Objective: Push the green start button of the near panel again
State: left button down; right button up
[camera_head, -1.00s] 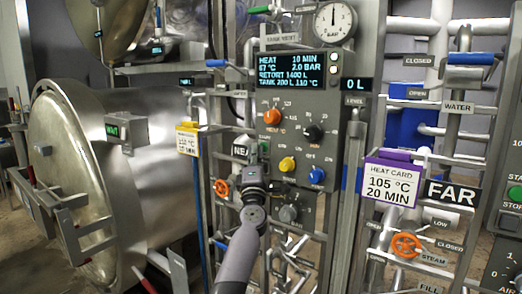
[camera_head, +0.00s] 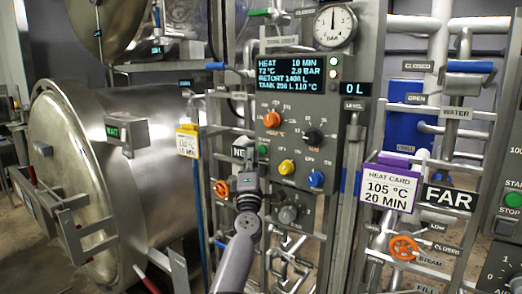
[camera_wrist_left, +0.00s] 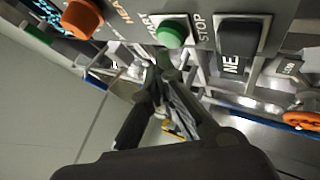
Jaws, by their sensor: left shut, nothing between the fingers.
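The near panel (camera_head: 345,95) is a grey control box in the middle of the head view, with a lit display, knobs and buttons. Its green start button (camera_head: 263,150) shows just above my left gripper (camera_head: 250,166). The left wrist view shows the button (camera_wrist_left: 170,33) close up, a green dome in a pale square frame. A black square stop button (camera_wrist_left: 238,45) sits beside it. My left gripper (camera_wrist_left: 170,66) is shut and empty, its tips just below the button in that view; they appear apart from it. My right gripper is not in view.
Orange (camera_head: 271,119), yellow (camera_head: 287,167) and blue (camera_head: 316,178) controls sit close around the button. A big steel vessel (camera_head: 85,175) stands at left. The far panel (camera_head: 505,215) and a purple-topped heat card (camera_head: 390,185) are at right. Pipes and valves crowd below.

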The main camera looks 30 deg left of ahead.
pick_arm(q)
jog(key=s+p, duration=0.4)
jog(key=s, duration=0.1)
jog(key=shift+a, duration=0.2)
dwell(0.8)
